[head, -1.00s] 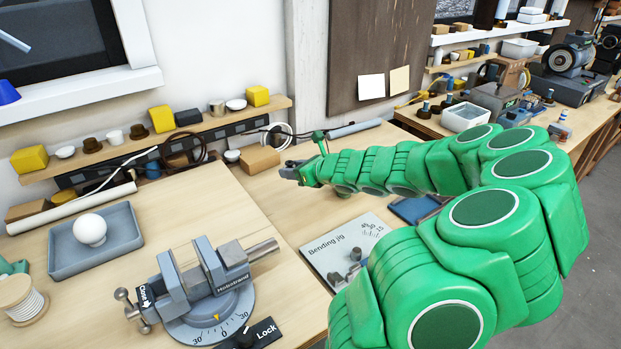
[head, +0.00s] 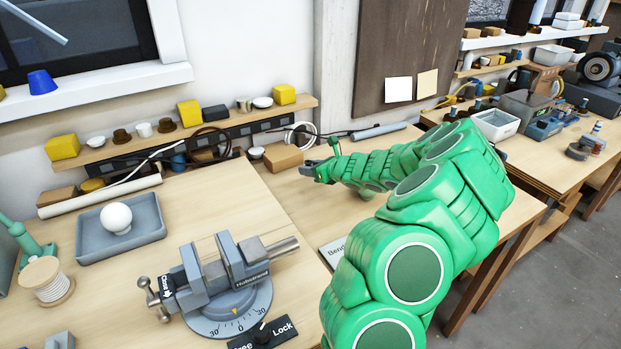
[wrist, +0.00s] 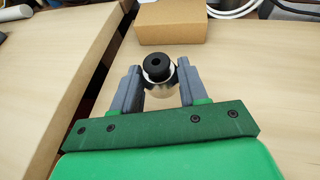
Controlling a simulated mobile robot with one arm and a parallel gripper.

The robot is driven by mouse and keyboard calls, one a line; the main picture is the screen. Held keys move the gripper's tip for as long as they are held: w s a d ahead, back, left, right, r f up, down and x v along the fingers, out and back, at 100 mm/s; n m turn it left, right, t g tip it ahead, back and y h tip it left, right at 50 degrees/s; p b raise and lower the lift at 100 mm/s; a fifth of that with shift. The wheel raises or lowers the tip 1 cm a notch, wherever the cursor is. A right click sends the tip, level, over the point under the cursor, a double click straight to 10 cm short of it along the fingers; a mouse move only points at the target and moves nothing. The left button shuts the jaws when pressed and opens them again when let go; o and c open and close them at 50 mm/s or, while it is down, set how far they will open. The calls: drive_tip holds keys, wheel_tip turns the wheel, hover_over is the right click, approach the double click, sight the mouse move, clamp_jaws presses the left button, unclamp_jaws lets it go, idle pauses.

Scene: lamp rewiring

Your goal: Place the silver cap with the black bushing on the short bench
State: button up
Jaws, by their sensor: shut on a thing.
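My gripper (head: 309,169) is at the far end of my green arm, near the cardboard box in the head view. In the wrist view my gripper (wrist: 159,76) has its two grey fingers on either side of the silver cap (wrist: 164,89). The black bushing (wrist: 155,64), a round piece with a hole in its middle, sits on the cap. The cap is too small to make out in the head view. Below the gripper is a pale wood bench top (wrist: 245,80). I cannot tell from a label which bench is the short one.
A cardboard box (head: 284,159) lies just beyond the gripper; it also shows in the wrist view (wrist: 172,24). A gap separates this top from the left bench (head: 180,210), which bears a vise (head: 235,265) and a grey tray (head: 90,250). Another bench stands right.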

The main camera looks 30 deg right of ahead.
sight(311, 184)
drive_tip(key=shift+w+d+f, duration=0.15)
drive_tip(key=shift+w+f, duration=0.3)
drive_tip(key=shift+f, duration=0.15)
drive_tip(key=shift+w+d+f, duration=0.15)
drive_tip(key=shift+w+f, duration=0.25)
drive_tip(key=shift+f, duration=1.55)
drive_tip(key=shift+f, duration=0.1)
drive_tip(key=o, duration=1.1)
drive_tip(key=shift+o, duration=0.2)
drive_tip(key=shift+v, duration=6.05)
